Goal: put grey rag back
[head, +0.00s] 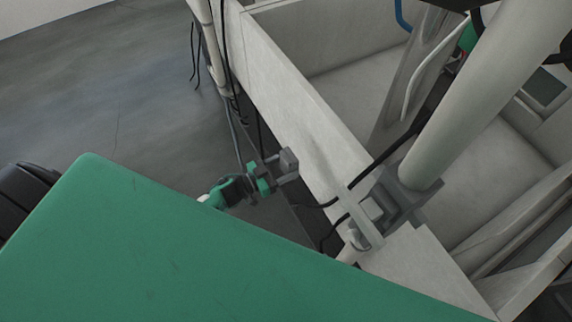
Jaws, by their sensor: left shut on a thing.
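My left gripper (287,164) is in the middle of the head view, close to the outer side of the pale tank wall (290,95). My right gripper is not in view.
A thick pale post (485,95) stands in a grey bracket (405,195) at the tank corner. Black cables (390,150) run beside it. The tank interior (360,90) looks empty at upper middle. Grey floor (110,80) is open at upper left.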

